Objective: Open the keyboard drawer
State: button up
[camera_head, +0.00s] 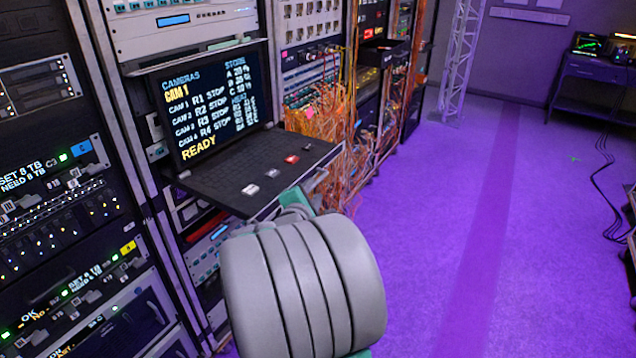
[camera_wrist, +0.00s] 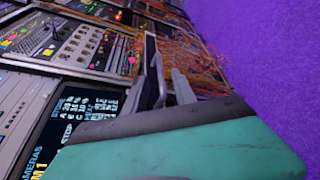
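The keyboard drawer (camera_head: 240,170) sticks out of the equipment rack, a flat black tray with dark keys and a few white and red ones. Its screen (camera_head: 210,105) stands upright behind it, lit with camera text. My gripper (camera_head: 293,203) is at the drawer's front edge, partly hidden behind my own rounded grey arm link. In the wrist view, the grey fingers of my gripper (camera_wrist: 168,88) lie close to the drawer's edge, and the screen (camera_wrist: 80,115) appears turned on its side. Whether the fingers clasp the edge or only lie beside it is unclear.
Rack units (camera_head: 60,215) fill the left side. Loose orange cables (camera_head: 335,125) hang just right of the drawer. A metal truss (camera_head: 460,60) stands farther back. The purple floor (camera_head: 480,220) to the right is open; a dark table (camera_head: 590,80) stands far right, with cables on the floor.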

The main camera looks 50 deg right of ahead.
aim_at(317, 184)
jog(key=x, duration=0.7)
jog(key=shift+w+d+f, duration=0.1)
jog(key=shift+d, duration=0.15)
jog(key=shift+c, duration=0.3)
grip_shut()
dwell(0.7)
